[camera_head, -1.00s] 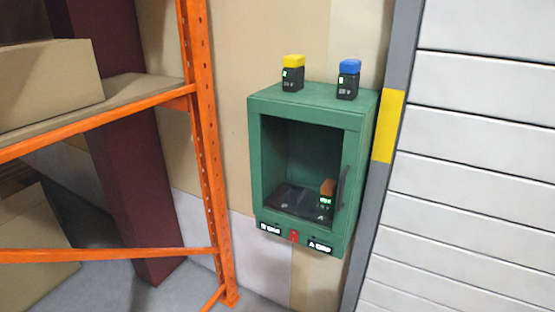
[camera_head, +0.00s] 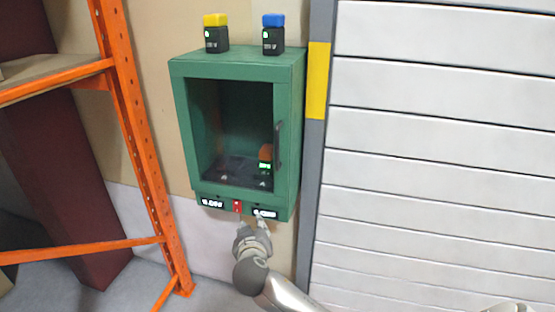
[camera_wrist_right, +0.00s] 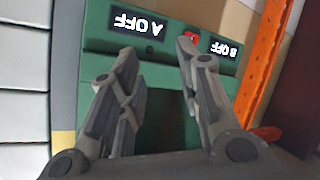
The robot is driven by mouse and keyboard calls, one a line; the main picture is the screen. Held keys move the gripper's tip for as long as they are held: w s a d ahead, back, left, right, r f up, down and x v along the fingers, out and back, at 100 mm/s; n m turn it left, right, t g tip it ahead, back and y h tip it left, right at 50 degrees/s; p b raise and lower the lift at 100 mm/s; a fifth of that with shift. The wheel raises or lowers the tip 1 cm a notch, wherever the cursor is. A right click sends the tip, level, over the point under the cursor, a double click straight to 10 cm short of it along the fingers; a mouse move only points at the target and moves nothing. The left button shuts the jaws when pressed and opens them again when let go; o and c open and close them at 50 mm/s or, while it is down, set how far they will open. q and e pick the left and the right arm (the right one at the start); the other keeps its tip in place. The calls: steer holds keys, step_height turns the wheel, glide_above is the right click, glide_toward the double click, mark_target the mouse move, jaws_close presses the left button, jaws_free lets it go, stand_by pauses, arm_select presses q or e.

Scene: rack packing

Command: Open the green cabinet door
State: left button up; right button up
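The green cabinet (camera_head: 185,120) hangs on the wall, and it fills the top of the right wrist view (camera_wrist_right: 95,45). Its door, with a dark window, looks shut. A dark upright handle (camera_head: 279,146) is on the door's right side. A dark item with an orange top (camera_head: 265,154) shows inside. My right gripper (camera_head: 251,222) is just below the cabinet's lower front edge, well under the handle. In the right wrist view its fingers (camera_wrist_right: 158,52) are apart with nothing between them. Whether they touch the cabinet is unclear. My left gripper is not in view.
A yellow-topped item (camera_head: 216,38) and a blue-topped item (camera_head: 273,38) stand on the cabinet. A red switch (camera_head: 237,206) sits between two "OFF" labels below the door. An orange rack post (camera_head: 140,150) is to the left, a white slatted wall (camera_head: 430,130) to the right.

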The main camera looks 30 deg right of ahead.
step_height(320, 180, up, 12)
steer(key=s+m+t+h+b, duration=0.1)
steer(key=s+m+t+h, duration=0.1)
steer(key=m, duration=0.1)
steer(key=m+h, duration=0.2)
steer(key=m, duration=0.2)
glide_toward(277, 152)
steer(key=p+x, duration=0.1)
steer(key=x, duration=0.8)
steer(key=shift+r, duration=0.15)
steer(key=shift+p+x, duration=0.35)
steer(key=shift+x, duration=0.45)
jaws_close()
